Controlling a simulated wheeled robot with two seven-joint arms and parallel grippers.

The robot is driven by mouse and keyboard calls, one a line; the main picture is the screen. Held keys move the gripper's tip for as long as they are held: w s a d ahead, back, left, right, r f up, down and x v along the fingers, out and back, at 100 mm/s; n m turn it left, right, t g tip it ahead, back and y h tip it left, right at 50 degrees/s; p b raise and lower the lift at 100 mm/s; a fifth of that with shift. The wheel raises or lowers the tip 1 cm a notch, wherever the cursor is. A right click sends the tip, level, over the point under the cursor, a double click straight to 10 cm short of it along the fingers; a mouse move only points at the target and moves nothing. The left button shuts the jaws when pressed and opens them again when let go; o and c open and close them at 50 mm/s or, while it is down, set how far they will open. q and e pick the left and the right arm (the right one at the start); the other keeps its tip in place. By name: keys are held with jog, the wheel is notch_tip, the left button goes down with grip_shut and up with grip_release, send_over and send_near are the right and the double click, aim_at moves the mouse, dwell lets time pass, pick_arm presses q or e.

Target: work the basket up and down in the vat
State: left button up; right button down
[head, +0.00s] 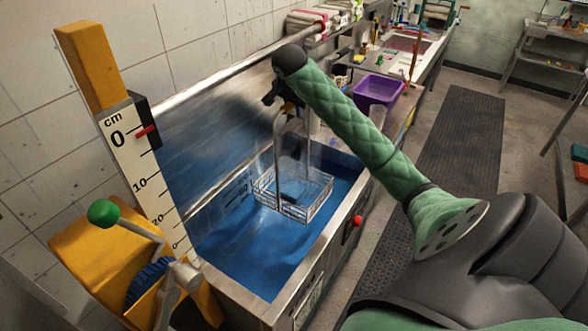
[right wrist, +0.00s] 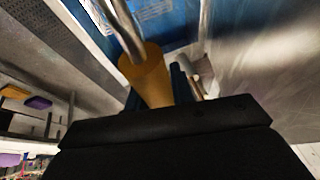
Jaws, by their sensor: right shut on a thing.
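The vat (head: 255,262) is a steel tank with blue liquid, in the middle of the head view. The wire basket (head: 292,192) hangs level inside its walls, near the liquid surface; I cannot tell whether its bottom touches the liquid. A bent metal handle (head: 279,160) rises from the basket. My right gripper (head: 284,98) is above the vat, shut on the handle's top. The right wrist view shows its orange grip (right wrist: 152,82) at the jaws, with the basket's mesh (right wrist: 150,9) beyond over blue. My left gripper is not in view.
A centimetre scale (head: 137,165) with a red pointer near 0 stands on a yellow post at the vat's left, beside a green-knobbed crank (head: 104,213). A red knob (head: 358,221) is on the vat's front. A purple tub (head: 378,90) stands behind. The tiled wall is close at left.

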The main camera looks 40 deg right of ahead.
jog(key=shift+r, duration=2.85)
dwell(0.9)
